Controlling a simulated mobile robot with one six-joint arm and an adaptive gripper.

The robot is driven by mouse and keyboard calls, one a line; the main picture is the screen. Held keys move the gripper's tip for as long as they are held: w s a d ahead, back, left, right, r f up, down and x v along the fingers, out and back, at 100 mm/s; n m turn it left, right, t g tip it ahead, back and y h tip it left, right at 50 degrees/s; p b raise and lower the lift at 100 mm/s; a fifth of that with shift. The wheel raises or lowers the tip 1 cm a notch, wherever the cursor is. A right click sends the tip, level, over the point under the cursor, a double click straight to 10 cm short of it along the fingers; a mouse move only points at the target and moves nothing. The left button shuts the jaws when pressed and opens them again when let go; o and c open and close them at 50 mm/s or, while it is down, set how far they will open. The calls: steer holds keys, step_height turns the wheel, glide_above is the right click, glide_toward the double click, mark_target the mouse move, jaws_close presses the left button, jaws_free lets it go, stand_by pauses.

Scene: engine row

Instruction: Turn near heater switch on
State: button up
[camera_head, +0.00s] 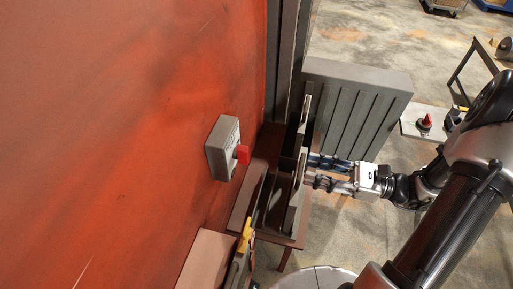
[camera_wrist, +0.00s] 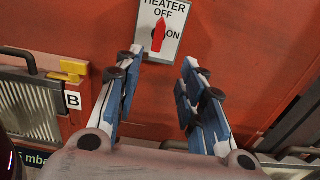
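The heater switch is a grey box (camera_head: 222,148) with a red knob (camera_head: 243,154) on the red wall in the head view. In the wrist view, its plate (camera_wrist: 176,42) reads HEATER, OFF and ON. Its red pointer (camera_wrist: 158,36) points up toward OFF, with ON to its right. My gripper (camera_head: 312,170) is to the right of the box in the head view, apart from the knob. In the wrist view my gripper (camera_wrist: 162,60) is open and empty, its blue-and-white fingers spread below the plate, with the pointer between them in the picture.
Dark metal frames (camera_head: 298,195) stand close to my gripper, between it and the wall in the head view. A grey ribbed panel (camera_head: 355,110) is behind it. Another red knob (camera_head: 425,122) sits on a pale plate at right. A yellow handle (camera_wrist: 72,68) and a B label show at left.

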mark_target(249, 156)
steer(key=b+x, duration=0.2)
steer(key=x, duration=1.5)
steer(key=shift+a, duration=0.2)
jaws_close()
